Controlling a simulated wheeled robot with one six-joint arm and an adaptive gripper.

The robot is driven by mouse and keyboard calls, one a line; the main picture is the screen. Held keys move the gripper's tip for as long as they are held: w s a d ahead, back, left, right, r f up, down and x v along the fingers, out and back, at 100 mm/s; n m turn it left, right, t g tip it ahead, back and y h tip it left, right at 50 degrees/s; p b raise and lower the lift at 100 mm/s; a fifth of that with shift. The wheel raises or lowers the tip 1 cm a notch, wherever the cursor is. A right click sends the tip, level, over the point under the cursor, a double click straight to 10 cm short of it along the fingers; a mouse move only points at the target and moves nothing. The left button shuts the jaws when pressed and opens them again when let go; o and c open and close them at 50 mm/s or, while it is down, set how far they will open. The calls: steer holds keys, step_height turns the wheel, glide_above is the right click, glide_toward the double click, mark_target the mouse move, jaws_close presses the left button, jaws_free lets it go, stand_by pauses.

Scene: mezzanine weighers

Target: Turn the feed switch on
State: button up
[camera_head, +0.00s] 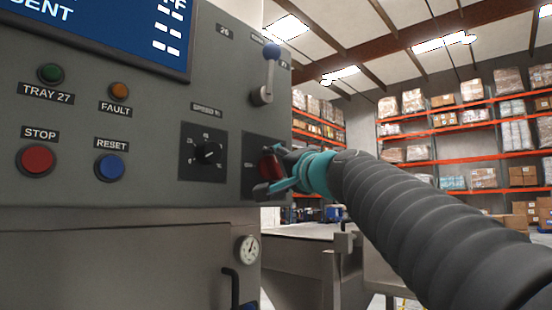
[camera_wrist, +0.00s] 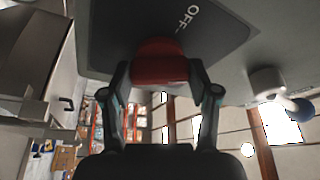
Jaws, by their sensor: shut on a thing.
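The feed switch is a red knob (camera_head: 269,168) on a dark plate at the right end of the grey control panel. In the wrist view the red knob (camera_wrist: 160,62) sits between my two fingers, with "OFF" lettering on the dark plate (camera_wrist: 205,28) beside it. My gripper (camera_head: 276,172) is at the panel, its teal fingers closed around the knob. In the wrist view my gripper (camera_wrist: 160,75) has one finger on each side of the knob. Part of the knob and plate is hidden by my fingers in the head view.
Left of the switch is a black speed dial (camera_head: 207,152). A lever with a blue ball (camera_head: 271,52) stands out above it. Red stop (camera_head: 35,160) and blue reset (camera_head: 109,167) buttons are further left. A metal table (camera_head: 300,232) stands behind.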

steer(key=shift+r+m+g+h, duration=0.1)
steer(key=shift+m+g+h, duration=0.3)
steer(key=shift+m, duration=1)
steer(key=shift+m+g+h, duration=0.3)
steer(key=shift+m+g, duration=0.1)
steer(key=shift+m, duration=1)
steer(key=o, duration=1.1)
steer(key=shift+o, duration=0.2)
steer(key=v, duration=1.2)
steer(key=shift+r, duration=0.15)
